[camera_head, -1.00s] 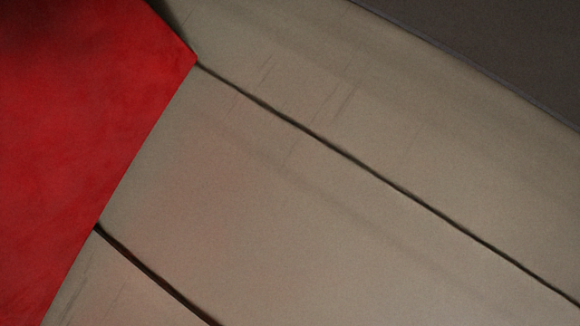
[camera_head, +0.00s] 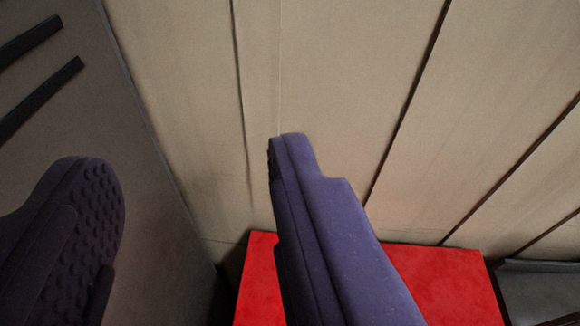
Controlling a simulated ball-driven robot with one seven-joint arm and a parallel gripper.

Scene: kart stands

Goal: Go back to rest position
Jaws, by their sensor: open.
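My gripper (camera_head: 188,160) shows as two purple fingers with a wide empty gap between them. It is open and holds nothing. The left finger is dark, with a studded inner pad, at the left edge of the view. The right finger stands near the middle and hides part of a red block or panel (camera_head: 450,282) at the bottom. I cannot tell how far the finger is from the red surface.
A beige panelled surface (camera_head: 330,70) with dark seams fills most of the view. A dark grey surface (camera_head: 100,110) with two black bars (camera_head: 30,38) is on the left. A grey object (camera_head: 545,290), partly cut off, sits at the lower right beside the red.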

